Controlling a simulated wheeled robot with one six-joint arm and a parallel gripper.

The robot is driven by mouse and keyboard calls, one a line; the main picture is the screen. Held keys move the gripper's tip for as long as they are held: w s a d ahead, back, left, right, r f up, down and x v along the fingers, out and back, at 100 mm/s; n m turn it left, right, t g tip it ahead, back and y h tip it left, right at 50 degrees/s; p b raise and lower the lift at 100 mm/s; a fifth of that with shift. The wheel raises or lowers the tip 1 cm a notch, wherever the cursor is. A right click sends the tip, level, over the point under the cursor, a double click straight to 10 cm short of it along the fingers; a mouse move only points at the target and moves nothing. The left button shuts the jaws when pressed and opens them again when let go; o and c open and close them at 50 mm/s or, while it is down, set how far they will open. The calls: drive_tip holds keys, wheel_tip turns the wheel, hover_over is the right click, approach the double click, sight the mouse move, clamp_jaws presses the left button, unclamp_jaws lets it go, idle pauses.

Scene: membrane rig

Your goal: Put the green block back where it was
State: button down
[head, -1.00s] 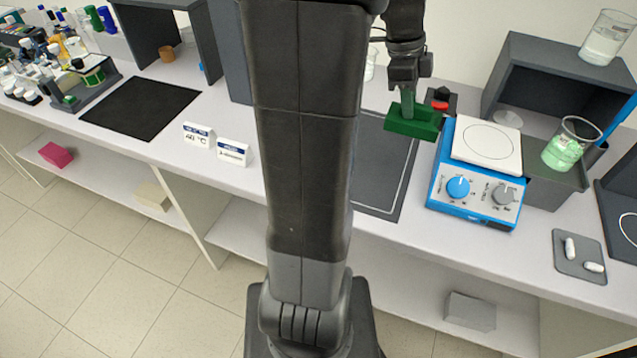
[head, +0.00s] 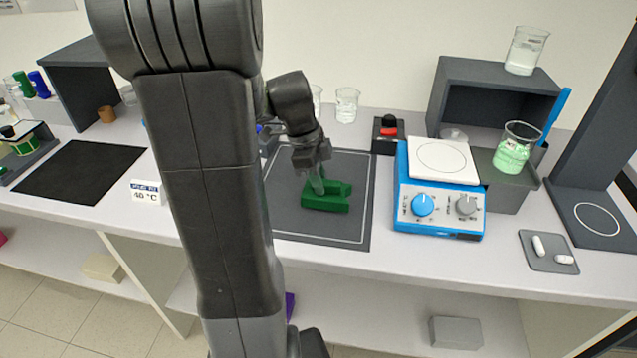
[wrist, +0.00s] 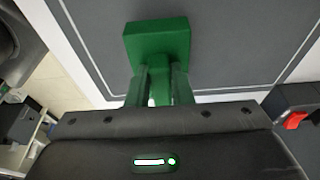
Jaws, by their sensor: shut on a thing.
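The green block (head: 327,203) is in my gripper (head: 318,187), over the dark grey mat with a white outline (head: 270,208). In the wrist view the green block (wrist: 158,45) has a wide head and a narrower stem. The jaws of my gripper (wrist: 160,85) are shut on the stem. I cannot tell whether the block touches the mat or hangs just above it. My arm hides part of the mat's left side.
A blue hotplate (head: 440,195) stands right of the mat. A red-topped switch box (head: 388,134) is behind it. Glass beakers (head: 346,105) stand at the back. A black mat (head: 80,172) lies at left.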

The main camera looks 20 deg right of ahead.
drive_tip(key=shift+f, duration=0.55)
drive_tip(key=shift+f, duration=0.1)
drive_tip(key=c, duration=1.3)
unclamp_jaws()
drive_tip(key=v, duration=1.2)
